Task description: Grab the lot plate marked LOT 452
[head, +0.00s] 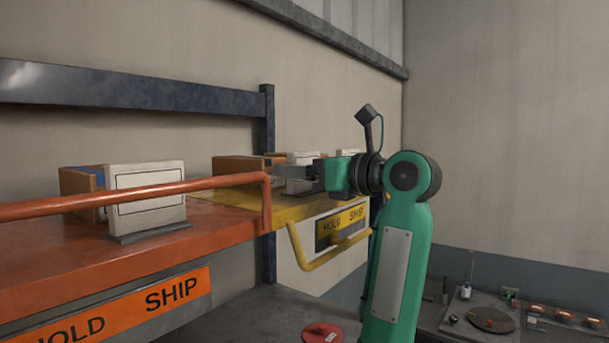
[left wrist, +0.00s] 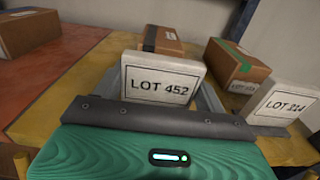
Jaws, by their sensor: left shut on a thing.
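The lot plate marked LOT 452 (left wrist: 161,80) is a white block with a black-framed label. It stands upright on the yellow shelf in the left wrist view. My left gripper (left wrist: 160,92) is shut on it, with a grey finger along each side. In the head view my left gripper (head: 296,172) is at a white plate (head: 302,158) on the yellow shelf, partly hidden by the fingers. A second plate (left wrist: 285,103), its number hard to read, stands to the right in the left wrist view. My right gripper is not in view.
Cardboard boxes (left wrist: 238,64) stand behind the plates. An orange shelf (head: 60,250) with a rail (head: 130,195) lies to the left and bears another white plate (head: 147,188). A yellow handle (head: 325,258) sticks out in front of the yellow shelf (head: 245,197).

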